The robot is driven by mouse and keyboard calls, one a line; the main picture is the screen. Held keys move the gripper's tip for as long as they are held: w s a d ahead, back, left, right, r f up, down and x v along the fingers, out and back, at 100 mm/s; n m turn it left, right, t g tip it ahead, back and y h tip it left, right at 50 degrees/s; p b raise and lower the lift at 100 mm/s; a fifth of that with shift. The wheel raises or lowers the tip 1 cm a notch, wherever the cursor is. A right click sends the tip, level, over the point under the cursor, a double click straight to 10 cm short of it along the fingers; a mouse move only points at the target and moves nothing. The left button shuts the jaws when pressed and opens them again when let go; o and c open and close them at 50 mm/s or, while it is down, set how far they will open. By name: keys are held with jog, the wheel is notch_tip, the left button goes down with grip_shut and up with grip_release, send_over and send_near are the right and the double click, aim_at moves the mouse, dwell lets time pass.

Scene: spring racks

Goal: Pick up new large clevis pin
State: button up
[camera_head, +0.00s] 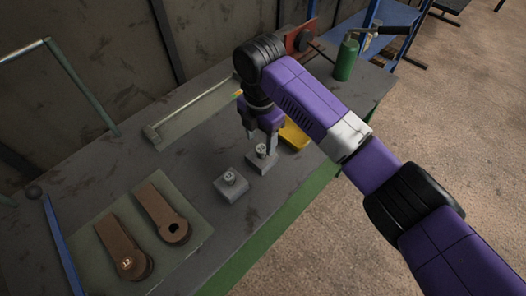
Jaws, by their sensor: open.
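Two grey blocks stand on the dark workbench (100,168), each with a small metal pin upright on top. The front-left block (232,190) carries one pin (229,177). The back-right block (262,164) carries the other pin (261,150). I cannot tell from their size which is the new large clevis pin. My gripper (260,142) points down over the back-right block, with its open fingers close around or just above that block's pin. Whether the fingers touch the pin cannot be told.
A yellow tray (296,136) lies just behind and right of my gripper. Two brown metal links (120,245) lie on a greenish mat (190,205) at the front left. A green bottle (346,60) and a red-brown plate (300,36) stand at the back. A blue bar (60,243) lies left.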

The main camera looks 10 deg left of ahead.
aim_at(261, 148)
jog(key=shift+w+f+p, duration=0.2)
jog(key=shift+f+p, duration=0.45)
jog(key=shift+f, duration=1.85)
jog(key=shift+c, duration=0.4)
grip_shut()
